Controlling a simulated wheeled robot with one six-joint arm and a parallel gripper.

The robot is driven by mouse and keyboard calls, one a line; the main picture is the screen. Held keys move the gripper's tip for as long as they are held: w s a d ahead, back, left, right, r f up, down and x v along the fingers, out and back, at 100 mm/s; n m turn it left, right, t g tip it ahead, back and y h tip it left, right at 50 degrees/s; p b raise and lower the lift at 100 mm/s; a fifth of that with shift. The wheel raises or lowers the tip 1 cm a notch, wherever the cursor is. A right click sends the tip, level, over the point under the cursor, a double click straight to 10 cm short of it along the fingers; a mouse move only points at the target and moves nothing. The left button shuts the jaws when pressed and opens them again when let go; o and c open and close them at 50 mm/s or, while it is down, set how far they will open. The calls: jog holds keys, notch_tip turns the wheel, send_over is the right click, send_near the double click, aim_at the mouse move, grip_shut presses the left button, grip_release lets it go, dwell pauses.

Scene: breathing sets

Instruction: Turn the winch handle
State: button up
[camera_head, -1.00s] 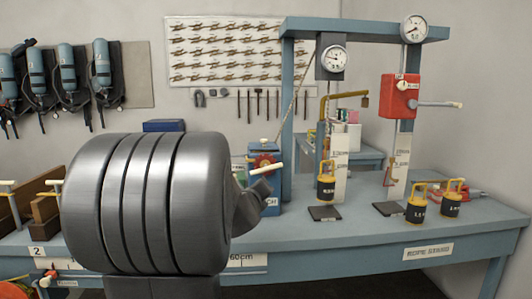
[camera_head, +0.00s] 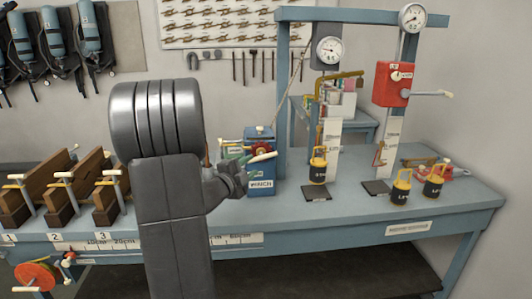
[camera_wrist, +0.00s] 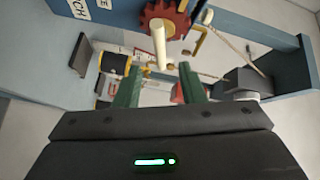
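In the head view my arm hides part of the gripper and bench.
Two more weights (camera_head: 401,187) stand at the bench's right. A red box (camera_head: 393,84) with a lever is on the right post. Wooden clamp blocks (camera_head: 60,185) fill the left side.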

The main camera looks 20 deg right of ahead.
aim_at(262, 158)
jog(key=p+x, duration=0.2)
jog(key=x, duration=0.8)
jog(key=shift+w+d, duration=0.1)
jog(key=shift+w, duration=0.05)
grip_shut()
